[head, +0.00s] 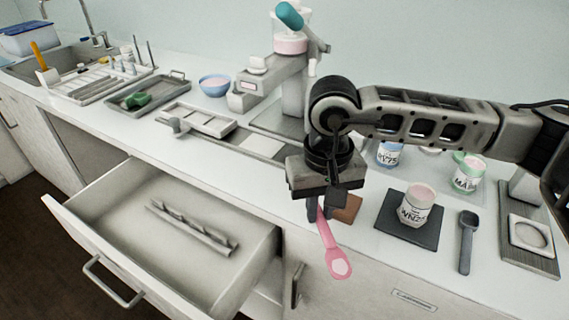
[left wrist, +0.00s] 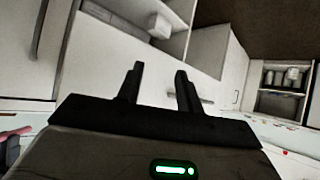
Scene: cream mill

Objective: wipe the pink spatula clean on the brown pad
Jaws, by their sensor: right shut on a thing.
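The pink spatula (head: 333,249) is held by its handle in my right gripper (head: 323,213), which points down and is shut on it. Its pale-tipped head hangs out past the front edge of the counter. The brown pad (head: 347,208) lies on the counter just right of and behind the right gripper, partly hidden by it. I cannot tell whether the spatula touches the pad. My left gripper (left wrist: 158,85) shows only in the left wrist view, with its two fingers apart and nothing between them, in front of white cabinets.
A jar (head: 416,206) stands on a dark mat (head: 408,232). A dark grey spoon (head: 467,240) lies right of it. More cups (head: 468,174) stand behind. An open drawer (head: 165,235) juts out at lower left. A mill (head: 290,80) stands at the back.

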